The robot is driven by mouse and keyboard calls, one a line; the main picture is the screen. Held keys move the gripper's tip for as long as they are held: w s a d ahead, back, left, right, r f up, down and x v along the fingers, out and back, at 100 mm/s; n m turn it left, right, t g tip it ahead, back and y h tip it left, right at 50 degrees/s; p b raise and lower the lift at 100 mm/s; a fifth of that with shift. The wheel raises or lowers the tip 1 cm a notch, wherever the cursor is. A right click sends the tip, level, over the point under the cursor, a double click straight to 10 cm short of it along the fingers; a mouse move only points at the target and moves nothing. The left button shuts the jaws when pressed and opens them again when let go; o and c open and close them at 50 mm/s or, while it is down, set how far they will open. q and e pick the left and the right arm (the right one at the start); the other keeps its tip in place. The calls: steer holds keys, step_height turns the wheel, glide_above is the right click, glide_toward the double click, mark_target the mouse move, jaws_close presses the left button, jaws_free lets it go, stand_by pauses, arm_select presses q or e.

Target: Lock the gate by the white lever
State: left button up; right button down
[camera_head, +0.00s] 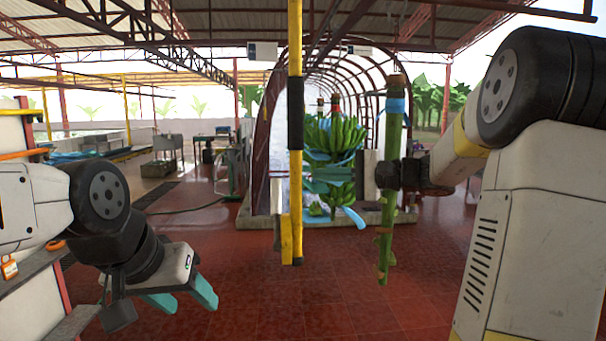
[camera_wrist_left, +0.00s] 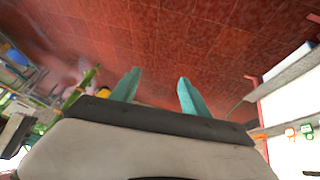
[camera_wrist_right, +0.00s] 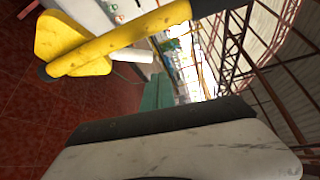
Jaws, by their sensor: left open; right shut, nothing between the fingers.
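A yellow pole (camera_head: 296,180) with a black sleeve hangs at centre in the head view, a yellow plate at its lower end. It also crosses the right wrist view (camera_wrist_right: 120,40). A pale upright piece (camera_head: 277,200) shows just left of it; I cannot tell if this is the white lever. No gate is clearly recognisable. My right gripper (camera_head: 318,180) is shut and empty, its teal fingers pointing left close to the pole; contact is unclear. They also show in the right wrist view (camera_wrist_right: 156,92). My left gripper (camera_head: 190,302) is open and empty, low at left.
A green stem (camera_head: 385,240) with a blue top hangs in front of my right wrist. A green banana bunch (camera_head: 335,135) hangs behind my right gripper, before an arched tunnel frame (camera_head: 262,130). A shelf post with orange tags (camera_head: 10,268) stands at far left. Red floor is open in front.

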steer(key=shift+s+d, duration=0.15)
steer(key=shift+d, duration=0.15)
